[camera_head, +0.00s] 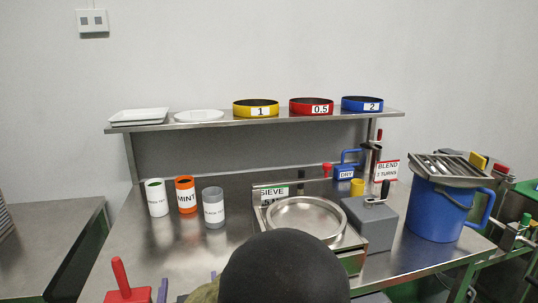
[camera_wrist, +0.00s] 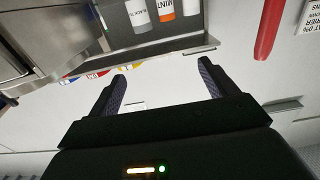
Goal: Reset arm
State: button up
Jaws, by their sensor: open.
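My gripper (camera_wrist: 161,75) is open in the wrist view, with its two dark fingers spread wide and nothing between them. In the head view, two purplish tips, seemingly its fingers, show at the bottom edge, in front of the table (camera_head: 140,240). A large black rounded shape, seemingly part of my arm, covers the bottom middle and hides part of the table's front. The wrist view is turned over. It shows the white-labelled canister (camera_wrist: 137,14) and the orange MINT canister (camera_wrist: 164,10) at the top, apart from the fingers.
A round metal sieve pan (camera_head: 305,219), a grey box (camera_head: 371,222) and a blue bucket (camera_head: 436,211) stand on the right. A grey canister (camera_head: 214,206) stands left of the pan. A red-handled tool (camera_head: 119,276) is at front left. The shelf (camera_head: 225,125) holds coloured rings.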

jog(key=w+d+f+g, duration=0.1)
jog(key=d, duration=0.2)
jog(key=w+d+f+g, duration=0.1)
jog(key=d+f+g, duration=0.1)
jog(key=d, duration=0.1)
jog(key=w+d+f+g, duration=0.1)
jog(key=d+f, duration=0.1)
jog(key=d, duration=0.1)
jog(key=shift+w+g+h, duration=0.25)
jog(key=shift+g+h, duration=0.15)
jog(key=s+d+f+m+g+h, duration=0.1)
jog(key=s+d+f+g, duration=0.2)
jog(key=d, duration=0.5)
jog(key=s+d+f+m+g+h, duration=0.1)
jog(key=s+d+g, duration=0.3)
jog(key=s+d, duration=0.3)
jog(key=s+d+f+m+g+h, duration=0.1)
jog(key=s+d+f+g+h, duration=0.15)
jog(key=d, duration=0.55)
notch_tip(320, 180, up, 21)
jog(key=p, duration=2)
jog(key=shift+s+y+p, duration=0.3)
jog(key=shift+y+p, duration=0.1)
jog(key=shift+y, duration=0.05)
jog(key=shift+f+g, duration=0.15)
jog(key=shift+g, duration=0.1)
